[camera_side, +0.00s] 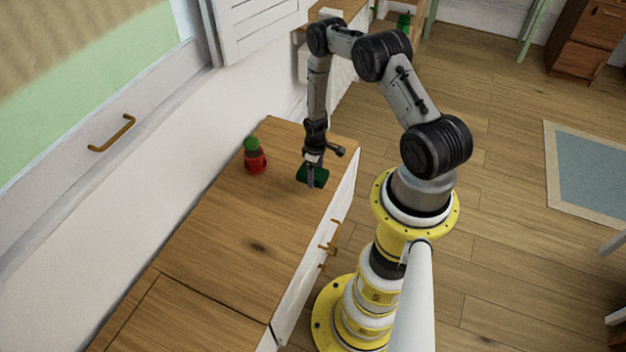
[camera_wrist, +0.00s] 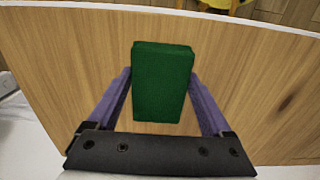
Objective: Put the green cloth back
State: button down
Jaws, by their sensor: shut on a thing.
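The green cloth (camera_side: 320,176) looks like a dark green folded block at the right edge of the wooden counter top (camera_side: 240,220). In the wrist view the cloth (camera_wrist: 162,82) lies between the two purple fingers. My gripper (camera_side: 313,181) points down over the counter and is shut on the cloth. The gripper also shows in the wrist view (camera_wrist: 160,78), with a finger along each side of the cloth. I cannot tell whether the cloth touches the wood or hangs just above it.
A red pot with a green plant (camera_side: 255,158) stands on the counter left of my gripper. A white wall runs along the counter's left side. The near part of the counter is clear. Brass handles (camera_side: 328,243) stick out from the white cabinet front.

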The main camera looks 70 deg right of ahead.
jog(key=shift+w+d+f, duration=0.2)
jog(key=shift+w+f, duration=0.1)
jog(key=shift+f, duration=0.15)
jog(key=shift+w+d+f, duration=0.2)
jog(key=shift+w+f, duration=0.05)
jog(key=shift+f, duration=0.15)
jog(key=shift+w+d+f, duration=0.1)
jog(key=shift+w+f, duration=0.05)
jog(key=shift+f, duration=1.55)
grip_release()
jog(key=shift+f, duration=0.15)
